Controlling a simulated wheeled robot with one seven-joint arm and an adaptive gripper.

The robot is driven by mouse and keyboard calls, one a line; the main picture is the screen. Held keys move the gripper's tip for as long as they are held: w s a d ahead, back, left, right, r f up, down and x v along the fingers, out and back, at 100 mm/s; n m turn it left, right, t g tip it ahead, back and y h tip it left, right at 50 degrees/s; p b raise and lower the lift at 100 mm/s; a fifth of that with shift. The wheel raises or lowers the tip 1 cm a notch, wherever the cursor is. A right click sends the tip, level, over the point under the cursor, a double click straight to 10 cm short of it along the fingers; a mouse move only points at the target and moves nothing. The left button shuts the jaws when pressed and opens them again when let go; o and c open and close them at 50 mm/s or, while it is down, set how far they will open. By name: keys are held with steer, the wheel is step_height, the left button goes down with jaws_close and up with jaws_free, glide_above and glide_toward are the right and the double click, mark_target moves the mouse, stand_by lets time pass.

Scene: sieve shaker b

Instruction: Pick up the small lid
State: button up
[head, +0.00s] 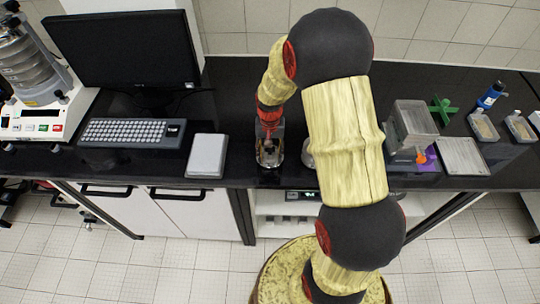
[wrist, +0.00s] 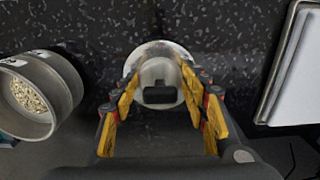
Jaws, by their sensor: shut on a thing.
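The small lid (wrist: 150,67) is a round, shiny silver disc with a black block-like handle (wrist: 158,95). In the wrist view it lies between the yellow-padded fingers of my gripper (wrist: 161,84), which is shut on it. In the head view my gripper (head: 269,150) points down at the black bench top, left of my arm's large links. The lid is hard to make out there, and I cannot tell whether it touches the bench.
A metal bowl of grains (wrist: 32,95) stands at left in the wrist view. A pale flat device (head: 207,155) lies left of my gripper, with a keyboard (head: 130,133) and monitor (head: 125,50) beyond. Grey stacked trays (head: 412,125) stand right of my arm.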

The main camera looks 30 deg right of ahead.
steer(key=shift+c, duration=0.8)
steer(key=shift+r, duration=0.1)
